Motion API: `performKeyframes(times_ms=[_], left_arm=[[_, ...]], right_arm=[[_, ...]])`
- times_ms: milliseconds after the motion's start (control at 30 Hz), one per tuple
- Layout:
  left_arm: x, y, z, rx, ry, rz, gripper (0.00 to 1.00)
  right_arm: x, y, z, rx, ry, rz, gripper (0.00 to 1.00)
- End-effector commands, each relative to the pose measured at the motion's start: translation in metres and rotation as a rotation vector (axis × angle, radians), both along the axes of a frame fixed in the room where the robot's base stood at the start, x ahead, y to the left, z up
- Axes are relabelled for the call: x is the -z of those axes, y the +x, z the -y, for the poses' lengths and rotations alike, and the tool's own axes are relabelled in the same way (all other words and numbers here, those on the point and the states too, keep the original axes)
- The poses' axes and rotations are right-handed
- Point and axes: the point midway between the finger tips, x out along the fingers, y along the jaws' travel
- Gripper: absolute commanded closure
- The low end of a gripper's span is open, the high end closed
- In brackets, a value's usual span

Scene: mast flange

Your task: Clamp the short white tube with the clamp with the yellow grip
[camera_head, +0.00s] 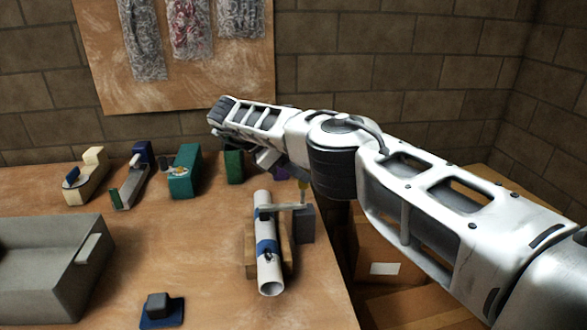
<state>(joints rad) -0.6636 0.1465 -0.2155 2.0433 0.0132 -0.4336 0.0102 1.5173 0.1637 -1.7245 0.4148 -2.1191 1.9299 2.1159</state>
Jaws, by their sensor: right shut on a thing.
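The white tube (270,284) lies on a wooden support (286,257) near the table's right side, pointing away from me. It has a blue band (266,248) and dark fittings on it. A small yellow grip (303,187) shows just under my right arm, with a thin grey bar (288,208) below it reaching towards the tube. Whether this clamp is around the tube or only beside it, I cannot tell. My right gripper (267,158) is shut, apparently on the yellow-grip clamp; its fingertips are mostly hidden by my arm. My left gripper is not in view.
A dark grey block (304,225) stands right of the tube. A grey bin (45,275) is at left, and a dark piece on a blue base (160,310) in front. Beige, green and teal (184,172) fixtures line the back. The table's middle is clear.

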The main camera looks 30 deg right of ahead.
Motion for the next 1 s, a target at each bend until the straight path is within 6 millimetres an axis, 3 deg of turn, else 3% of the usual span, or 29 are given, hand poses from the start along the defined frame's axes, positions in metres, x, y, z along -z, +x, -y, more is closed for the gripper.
performKeyframes(times_ms=[433,467,533,833,1000], left_arm=[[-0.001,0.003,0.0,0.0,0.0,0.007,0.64],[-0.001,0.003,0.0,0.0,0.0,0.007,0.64],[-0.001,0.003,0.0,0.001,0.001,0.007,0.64],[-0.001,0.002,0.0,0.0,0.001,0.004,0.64],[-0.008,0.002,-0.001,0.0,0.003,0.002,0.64]], right_arm=[[0.001,-0.001,-0.001,-0.001,-0.013,-0.004,1.0],[0.001,-0.001,-0.001,-0.001,-0.013,-0.004,0.73],[0.001,-0.001,0.0,-0.001,-0.013,-0.004,0.56],[-0.001,-0.001,0.0,0.001,-0.014,-0.004,0.56],[-0.015,-0.001,-0.008,0.007,-0.013,-0.003,0.56]])
